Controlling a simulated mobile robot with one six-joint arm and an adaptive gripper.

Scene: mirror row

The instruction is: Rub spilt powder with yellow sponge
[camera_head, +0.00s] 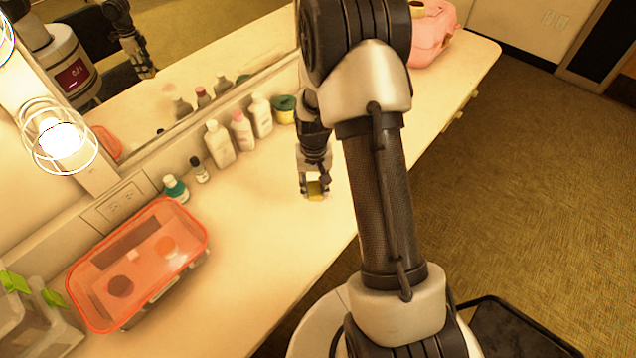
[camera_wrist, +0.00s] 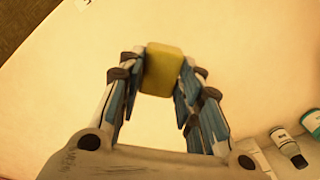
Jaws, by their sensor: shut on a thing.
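My gripper (camera_head: 314,184) is shut on the yellow sponge (camera_head: 317,190), over the pale counter in the middle of the head view. In the wrist view the yellow sponge (camera_wrist: 163,66) sits between the two fingertips and sticks out past them. I cannot tell whether the sponge touches the counter. I cannot make out any spilt powder in either view. Part of the counter is hidden behind my arm in the head view.
Several bottles (camera_head: 218,143) and a green-yellow container (camera_head: 284,108) line the mirror side of the counter (camera_head: 262,215). A clear orange-rimmed box (camera_head: 75,296) stands at the left, a pink case (camera_head: 432,36) at the far end. The counter around my gripper looks clear.

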